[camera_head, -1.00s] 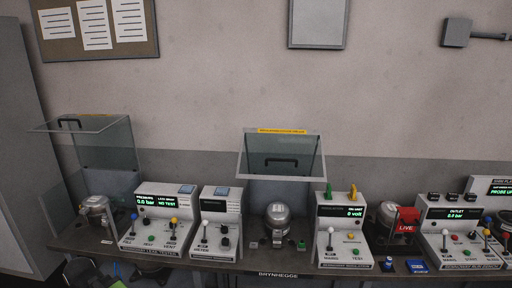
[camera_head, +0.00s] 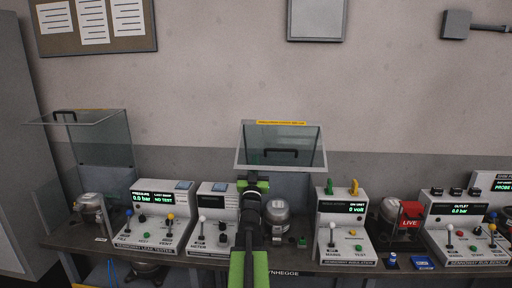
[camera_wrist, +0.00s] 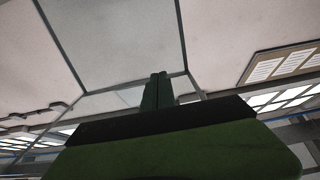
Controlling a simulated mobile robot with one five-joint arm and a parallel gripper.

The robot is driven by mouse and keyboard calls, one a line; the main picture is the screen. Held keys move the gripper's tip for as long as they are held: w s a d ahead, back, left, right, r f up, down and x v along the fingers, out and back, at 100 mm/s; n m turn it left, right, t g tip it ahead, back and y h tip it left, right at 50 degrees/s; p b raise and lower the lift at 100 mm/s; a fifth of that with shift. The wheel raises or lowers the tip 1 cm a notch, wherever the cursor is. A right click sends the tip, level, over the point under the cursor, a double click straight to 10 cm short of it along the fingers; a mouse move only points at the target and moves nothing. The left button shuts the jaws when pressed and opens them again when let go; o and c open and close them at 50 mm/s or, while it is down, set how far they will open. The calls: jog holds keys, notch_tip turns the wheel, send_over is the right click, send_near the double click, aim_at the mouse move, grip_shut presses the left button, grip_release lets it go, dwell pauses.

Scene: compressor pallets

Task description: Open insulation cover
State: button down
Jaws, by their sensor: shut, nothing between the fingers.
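The clear insulation cover (camera_head: 300,146) stands raised behind the middle of the bench. It has a yellow label strip along its top edge and a black handle. A silver compressor (camera_head: 276,214) sits beneath it, partly hidden by my arm. My gripper (camera_head: 253,183) is shut and empty, in front of the cover's lower left part, at the right edge of the small meter box. In the wrist view its closed fingers (camera_wrist: 157,90) point up, with a clear framed panel (camera_wrist: 112,40) beyond them. I cannot tell whether they touch the panel.
A leak tester (camera_head: 155,218) and a meter box (camera_head: 216,215) stand left of the compressor. An insulation tester (camera_head: 343,226) stands right of it. Another clear cover (camera_head: 104,150) is raised at far left. A red LIVE sign (camera_head: 410,222) stands at right.

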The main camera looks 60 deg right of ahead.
jog(key=p+x, duration=0.6)
jog(key=x, duration=0.7)
jog(key=shift+w+d, duration=0.1)
jog(key=shift+d, duration=0.1)
